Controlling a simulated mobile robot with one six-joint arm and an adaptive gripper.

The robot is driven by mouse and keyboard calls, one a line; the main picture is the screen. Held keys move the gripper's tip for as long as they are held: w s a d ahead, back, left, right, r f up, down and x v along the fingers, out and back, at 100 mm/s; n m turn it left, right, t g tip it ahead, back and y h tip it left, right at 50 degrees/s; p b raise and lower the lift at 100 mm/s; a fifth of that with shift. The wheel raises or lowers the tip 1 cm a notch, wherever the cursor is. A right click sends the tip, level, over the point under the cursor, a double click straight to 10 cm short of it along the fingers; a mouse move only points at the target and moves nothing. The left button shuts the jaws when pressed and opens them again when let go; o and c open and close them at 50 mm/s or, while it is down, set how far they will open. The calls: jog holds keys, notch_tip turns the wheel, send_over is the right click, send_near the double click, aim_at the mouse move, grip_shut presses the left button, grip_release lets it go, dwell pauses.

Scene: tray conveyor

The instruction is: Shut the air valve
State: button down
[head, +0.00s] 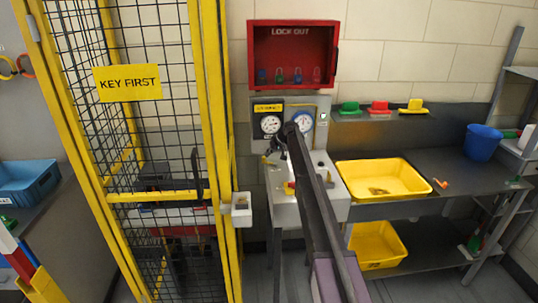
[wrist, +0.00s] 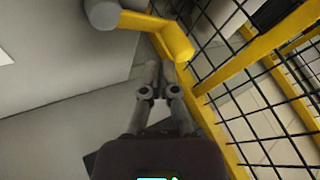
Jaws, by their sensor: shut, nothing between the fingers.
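The air valve appears to be the yellow handle (wrist: 150,22) with a round grey end (wrist: 102,14) in the wrist view. The handle runs across the top and bends down at its right end. My gripper (wrist: 161,70) is shut and empty, its fingertips just below the bend; I cannot tell whether they touch it. In the head view my gripper (head: 272,151) is below the gauge panel (head: 286,121), beside a small yellow part (head: 265,160) that is probably this handle. My arm hides part of the panel and the grey stand (head: 330,208).
A yellow mesh cage (head: 210,120) stands close on the left, with a white box (head: 241,210) on its post. A red lockout cabinet (head: 293,24) hangs above. A yellow tray (head: 425,178) and a blue bucket (head: 482,142) are on the bench at right.

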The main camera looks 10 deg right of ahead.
jog(key=shift+d, duration=0.15)
jog(key=shift+s+d, duration=0.5)
jog(key=shift+d, duration=0.05)
jog(key=shift+w+d, duration=0.1)
dwell(0.4)
jog(key=shift+w+d+r, duration=0.1)
jog(key=shift+w+d, duration=0.3)
jog(key=shift+w, duration=0.05)
jog(key=shift+w+d+r+p, duration=0.15)
jog(key=shift+w+d+p, duration=0.1)
jog(key=shift+w+d, duration=0.3)
jog(key=shift+w+d+r+p, duration=0.15)
jog(key=shift+w+d+p, duration=0.05)
jog(key=shift+w+d, duration=0.3)
jog(key=p+v, duration=0.2)
jog(key=shift+w+d+r, duration=0.15)
jog(key=shift+d+r, duration=0.15)
jog(key=shift+r, duration=0.1)
jog(key=d+r+p, duration=0.4)
jog(key=r+p, duration=0.1)
jog(key=shift+w, duration=0.25)
